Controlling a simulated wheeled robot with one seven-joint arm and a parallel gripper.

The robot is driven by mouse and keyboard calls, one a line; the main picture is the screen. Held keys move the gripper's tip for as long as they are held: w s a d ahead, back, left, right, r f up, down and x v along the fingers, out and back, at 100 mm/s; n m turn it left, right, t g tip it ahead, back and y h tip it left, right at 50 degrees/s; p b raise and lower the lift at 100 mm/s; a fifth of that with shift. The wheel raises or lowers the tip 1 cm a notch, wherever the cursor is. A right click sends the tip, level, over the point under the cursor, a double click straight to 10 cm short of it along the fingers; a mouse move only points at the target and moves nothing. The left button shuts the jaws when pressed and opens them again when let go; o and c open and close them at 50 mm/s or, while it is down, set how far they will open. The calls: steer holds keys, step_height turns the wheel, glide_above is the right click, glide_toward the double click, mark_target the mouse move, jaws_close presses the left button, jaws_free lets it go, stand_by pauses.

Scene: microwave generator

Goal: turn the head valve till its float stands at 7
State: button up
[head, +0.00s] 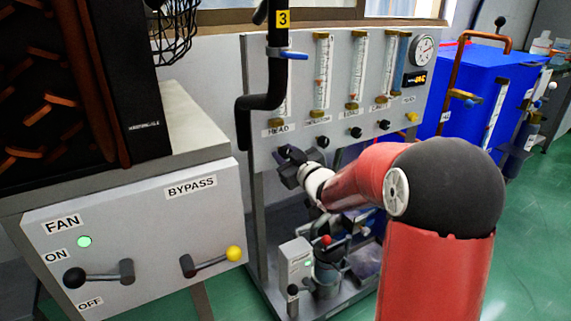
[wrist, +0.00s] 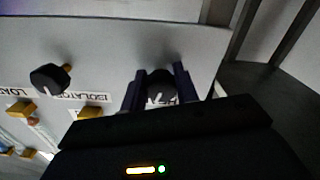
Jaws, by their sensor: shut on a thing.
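The grey valve panel (head: 262,100) stands in the middle of the head view, with the HEAD label (head: 279,129) at its left. In the wrist view the black head valve knob (wrist: 160,88), with a white pointer mark, sits between the two fingers of my gripper (wrist: 159,90). My gripper is shut on it. In the head view my gripper (head: 289,160) is below the HEAD label and hides the knob. The head tube (head: 288,103) is mostly hidden behind a black pipe, so its float cannot be read.
The isolator knob (wrist: 49,79) is beside my gripper in the wrist view. Other tubes (head: 322,72) and a round gauge (head: 424,50) are to the right. The black pipe (head: 277,72) stands in front of the panel. A fan box (head: 140,235) is at left.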

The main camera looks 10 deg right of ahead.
steer(key=n+b, duration=0.4)
steer(key=b, duration=0.1)
steer(key=shift+f+n, duration=0.2)
steer(key=shift+n, duration=0.1)
steer(key=n, duration=0.2)
steer(key=n+b, duration=0.1)
steer(key=n, duration=0.1)
steer(key=shift+d+r, duration=0.1)
steer(key=shift+r, duration=0.15)
steer(key=shift+n, duration=0.4)
steer(key=o, duration=1)
steer(key=v, duration=0.7)
steer(key=shift+s+d+r, duration=0.1)
steer(key=shift+s+d, duration=0.05)
steer(key=shift+s, duration=0.2)
